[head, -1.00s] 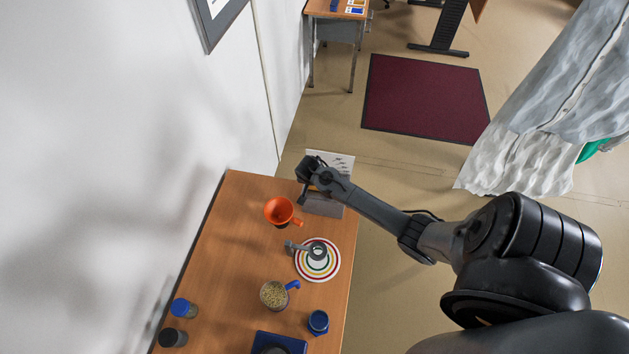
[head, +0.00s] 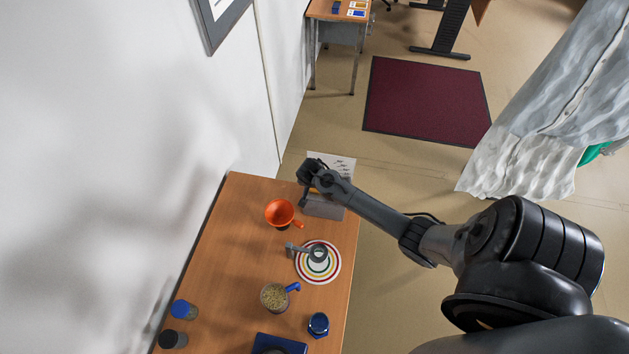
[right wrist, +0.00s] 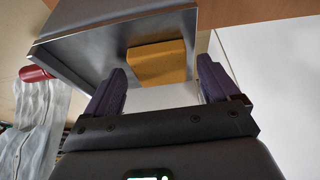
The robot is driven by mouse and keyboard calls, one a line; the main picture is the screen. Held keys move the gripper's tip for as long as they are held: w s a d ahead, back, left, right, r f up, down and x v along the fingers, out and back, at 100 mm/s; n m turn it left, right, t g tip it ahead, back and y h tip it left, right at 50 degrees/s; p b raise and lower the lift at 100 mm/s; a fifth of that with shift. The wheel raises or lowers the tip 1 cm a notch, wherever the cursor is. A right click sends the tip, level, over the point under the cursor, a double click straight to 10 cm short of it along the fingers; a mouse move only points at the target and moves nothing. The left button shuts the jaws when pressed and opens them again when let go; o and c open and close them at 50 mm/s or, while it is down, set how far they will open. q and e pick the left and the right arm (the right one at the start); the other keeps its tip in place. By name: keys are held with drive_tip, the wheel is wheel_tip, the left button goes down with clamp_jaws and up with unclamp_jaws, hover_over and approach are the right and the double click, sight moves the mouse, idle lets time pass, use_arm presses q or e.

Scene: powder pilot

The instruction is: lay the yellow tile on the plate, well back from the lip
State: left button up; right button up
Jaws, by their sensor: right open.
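The yellow tile (right wrist: 157,63) lies on a grey metal surface with raised sides, which looks like the plate (right wrist: 95,52), in the right wrist view. The tile is near the surface's right edge. My right gripper (right wrist: 160,68) is open, with one dark finger on each side of the tile and gaps between. In the head view the grey plate (head: 325,209) is at the table's far end, under my right gripper (head: 311,192), and only a sliver of yellow shows there. Whether the tile touches the surface flat is hard to tell. My left gripper is not in view.
An orange funnel (head: 280,213) stands close to the left of the plate. A striped round mat (head: 331,274), a jar of grains (head: 274,297), blue-lidded containers (head: 318,325) and a blue tray (head: 278,345) are nearer. The table's left middle (head: 235,255) is clear.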

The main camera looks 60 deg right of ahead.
drive_tip(key=v, duration=1.1)
drive_tip(key=s+a+r+n+y, duration=0.1)
drive_tip(key=s+a+r+n, duration=0.1)
drive_tip(key=s+a+n, duration=0.3)
drive_tip(key=s+a+r+n+t+y, duration=0.1)
drive_tip(key=s+a+n, duration=0.4)
drive_tip(key=a, duration=0.7)
drive_tip(key=s+a+r+n+t+y, duration=0.1)
drive_tip(key=s+a+r+n, duration=0.3)
drive_tip(key=a, duration=0.5)
drive_tip(key=shift+s+n+y, duration=0.75)
drive_tip(key=shift+n+y, duration=0.05)
drive_tip(key=shift+n, duration=0.4)
drive_tip(key=shift+r, duration=0.1)
wheel_tip(320, 180, up, 7)
drive_tip(key=p, duration=0.7)
